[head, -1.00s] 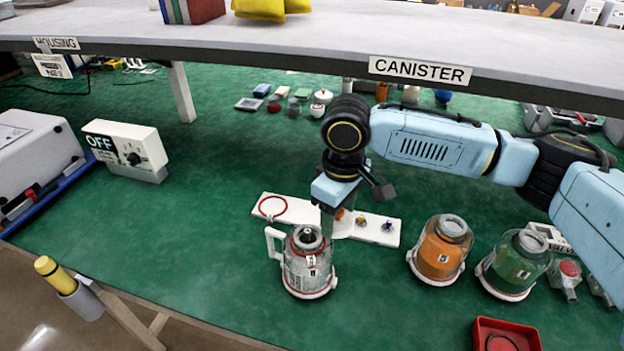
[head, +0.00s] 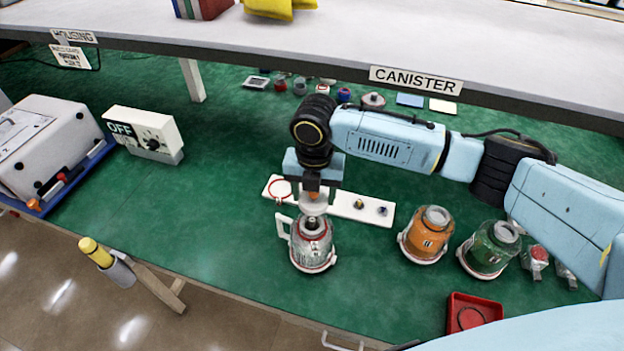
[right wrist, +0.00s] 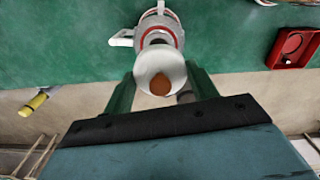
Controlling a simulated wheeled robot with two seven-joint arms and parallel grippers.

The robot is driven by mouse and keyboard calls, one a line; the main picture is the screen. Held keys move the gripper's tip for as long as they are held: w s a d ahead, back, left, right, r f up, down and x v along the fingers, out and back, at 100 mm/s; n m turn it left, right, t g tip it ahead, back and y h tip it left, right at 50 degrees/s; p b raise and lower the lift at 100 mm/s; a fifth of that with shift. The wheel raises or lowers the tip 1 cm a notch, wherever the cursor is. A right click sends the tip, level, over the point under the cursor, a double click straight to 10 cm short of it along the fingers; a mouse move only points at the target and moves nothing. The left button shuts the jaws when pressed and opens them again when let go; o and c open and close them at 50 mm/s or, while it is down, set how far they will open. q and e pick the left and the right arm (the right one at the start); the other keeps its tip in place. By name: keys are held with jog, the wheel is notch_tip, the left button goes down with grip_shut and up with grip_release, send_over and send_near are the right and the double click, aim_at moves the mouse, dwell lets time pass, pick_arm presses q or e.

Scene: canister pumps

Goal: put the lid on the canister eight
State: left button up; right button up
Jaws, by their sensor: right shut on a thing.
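The canister eight, as I take it, is the clear jug with a white handle and red ring (head: 312,246), upright on the green bench; its number is too small to read. It also shows in the right wrist view (right wrist: 158,28). My right gripper (head: 314,194) is shut on a whitish lid (head: 313,206) with an orange-brown knob. The lid (right wrist: 148,66) is held between the fingers in the right wrist view. In the head view it is just above and behind the jug's open top; the exact gap cannot be told. My left gripper is not in view.
A white strip (head: 352,206) with a red ring and small parts lies behind the jug. Orange (head: 428,234) and green (head: 490,248) canisters stand to the right. A red tray (head: 484,308) is at the front right. A grey shelf (head: 300,45) crosses above the bench.

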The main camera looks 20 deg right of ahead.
jog(key=shift+a+r+n+p, duration=0.2)
jog(key=shift+n+p, duration=0.1)
jog(key=shift+n, duration=0.6)
jog(key=shift+f, duration=0.15)
jog(key=b, duration=0.6)
send_over(312, 219)
notch_tip(312, 219, down, 5)
jog(key=shift+p, duration=0.3)
jog(key=shift+f, duration=0.35)
jog(key=shift+f, duration=0.8)
jog(key=shift+f+p, duration=0.15)
jog(key=shift+p, duration=0.3)
dwell(0.6)
